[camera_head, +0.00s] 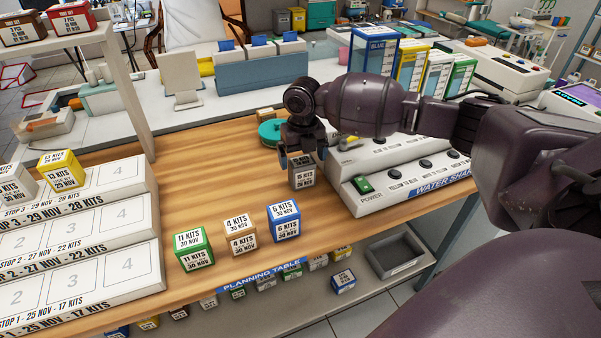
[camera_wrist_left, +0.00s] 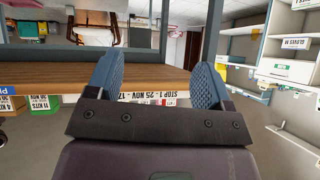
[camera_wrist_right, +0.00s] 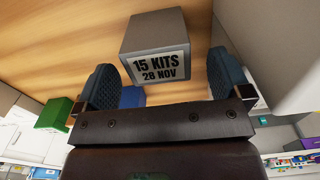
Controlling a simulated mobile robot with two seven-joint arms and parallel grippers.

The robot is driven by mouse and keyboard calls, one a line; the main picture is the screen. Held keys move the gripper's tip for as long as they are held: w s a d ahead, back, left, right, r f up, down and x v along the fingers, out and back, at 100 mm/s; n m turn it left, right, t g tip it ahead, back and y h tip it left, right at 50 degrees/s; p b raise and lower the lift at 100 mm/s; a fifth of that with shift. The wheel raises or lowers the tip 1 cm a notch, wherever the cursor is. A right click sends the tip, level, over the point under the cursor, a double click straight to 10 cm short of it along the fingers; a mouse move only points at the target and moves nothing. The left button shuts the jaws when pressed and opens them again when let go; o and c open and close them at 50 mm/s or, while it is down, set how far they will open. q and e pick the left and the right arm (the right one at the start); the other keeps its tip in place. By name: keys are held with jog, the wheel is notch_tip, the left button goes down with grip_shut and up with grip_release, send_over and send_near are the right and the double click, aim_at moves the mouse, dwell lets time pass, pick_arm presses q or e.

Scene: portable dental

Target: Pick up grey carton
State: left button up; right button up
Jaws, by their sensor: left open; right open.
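The grey carton (camera_head: 302,176) stands on the wooden planning table, left of the white water-shaker unit. Its label in the right wrist view (camera_wrist_right: 156,50) reads "15 KITS 28 NOV". My right gripper (camera_head: 303,155) is above it, pointing down, with its fingers spread; it hides the carton's upper part in the head view. In the right wrist view the carton lies ahead of and between the open fingers (camera_wrist_right: 165,85), with no contact seen. My left gripper (camera_wrist_left: 158,85) is open and empty, facing the table's edge; it is not seen in the head view.
Green (camera_head: 193,249), brown (camera_head: 240,236) and blue (camera_head: 284,222) cartons stand in front on the table. The water shaker (camera_head: 400,165) is close on the right. A teal round object (camera_head: 270,132) lies behind. A white stepped rack (camera_head: 90,240) fills the left side.

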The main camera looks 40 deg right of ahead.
aim_at(302, 172)
jog(key=shift+f, duration=0.5)
notch_tip(302, 172, down, 4)
jog(key=shift+a+f+b, duration=0.1)
jog(key=shift+f+b, duration=0.1)
jog(key=shift+b, duration=0.25)
pick_arm(q)
jog(key=shift+w+d, duration=0.25)
jog(key=shift+w, duration=0.25)
pick_arm(e)
jog(key=shift+r, duration=0.1)
jog(key=c, duration=1)
pick_arm(q)
jog(key=shift+s+f, duration=0.1)
